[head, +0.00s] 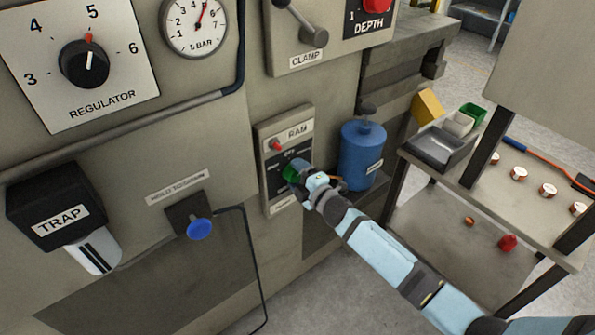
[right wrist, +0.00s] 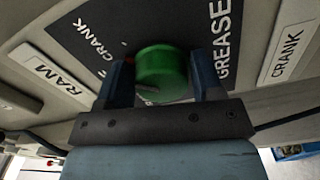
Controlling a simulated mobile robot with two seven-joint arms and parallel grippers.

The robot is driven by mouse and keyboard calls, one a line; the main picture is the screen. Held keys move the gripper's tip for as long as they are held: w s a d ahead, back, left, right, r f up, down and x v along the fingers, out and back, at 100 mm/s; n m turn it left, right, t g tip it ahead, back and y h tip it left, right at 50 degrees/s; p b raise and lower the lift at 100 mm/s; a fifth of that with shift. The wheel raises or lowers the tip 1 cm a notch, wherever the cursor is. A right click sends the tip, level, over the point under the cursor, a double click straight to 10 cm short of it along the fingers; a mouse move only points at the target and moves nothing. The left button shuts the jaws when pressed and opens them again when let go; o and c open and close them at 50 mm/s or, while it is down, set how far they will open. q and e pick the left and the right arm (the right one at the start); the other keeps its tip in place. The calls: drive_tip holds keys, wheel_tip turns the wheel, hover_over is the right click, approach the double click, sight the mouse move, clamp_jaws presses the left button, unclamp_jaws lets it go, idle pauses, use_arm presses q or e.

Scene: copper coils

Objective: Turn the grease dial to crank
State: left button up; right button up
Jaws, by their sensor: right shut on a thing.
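The green grease dial (right wrist: 162,72) sits on a dark panel (right wrist: 125,30) lettered CRANK and GREASE. In the right wrist view it is between the two fingers of my right gripper (right wrist: 158,85), which is shut on it. A pale mark shows on the dial's lower side, but which label it points to I cannot tell. In the head view the green dial (head: 290,171) is partly hidden by my right gripper (head: 302,176), which reaches in from the lower right. My left gripper is in neither view.
A RAM plate (head: 298,131) and a red light (head: 276,145) are above the dial. A blue canister (head: 361,155) stands close to the right of it. A blue knob (head: 199,229) is at the lower left. A bench (head: 483,187) with small copper coils is at the right.

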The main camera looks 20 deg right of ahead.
drive_tip(key=m+p, duration=0.1)
drive_tip(key=m, duration=0.1)
drive_tip(key=shift+m, duration=0.4)
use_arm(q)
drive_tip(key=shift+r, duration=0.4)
use_arm(e)
drive_tip(key=shift+m, duration=0.5)
use_arm(q)
drive_tip(key=shift+p, duration=0.3)
use_arm(e)
drive_tip(key=shift+f, duration=0.1)
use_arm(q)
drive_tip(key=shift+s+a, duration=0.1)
use_arm(e)
drive_tip(key=o, duration=0.9)
drive_tip(key=shift+a, duration=0.1)
